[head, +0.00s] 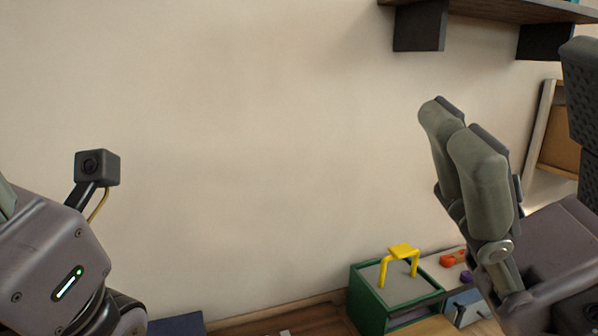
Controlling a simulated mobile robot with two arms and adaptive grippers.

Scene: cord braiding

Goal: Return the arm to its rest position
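My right gripper (515,85) is raised at the right side of the head view. Two grey-green fingers point up on its left side. A dark, textured finger stands across a wide gap at the right edge, partly cut off. The gripper is open, and nothing shows between its fingers. My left arm's wrist (55,265), with a small camera block and a lit green strip, is at the lower left. Only a greenish sliver, perhaps of the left gripper, shows at the left edge, so its fingers are hidden. No cord is in view.
A green box (367,303) with a yellow handle (402,251) stands low, left of my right gripper. Small red and orange pieces (453,260) lie beside it. A wooden shelf (500,10) juts from the wall above. A wooden frame (545,130) is at the right. Bare wall fills the middle.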

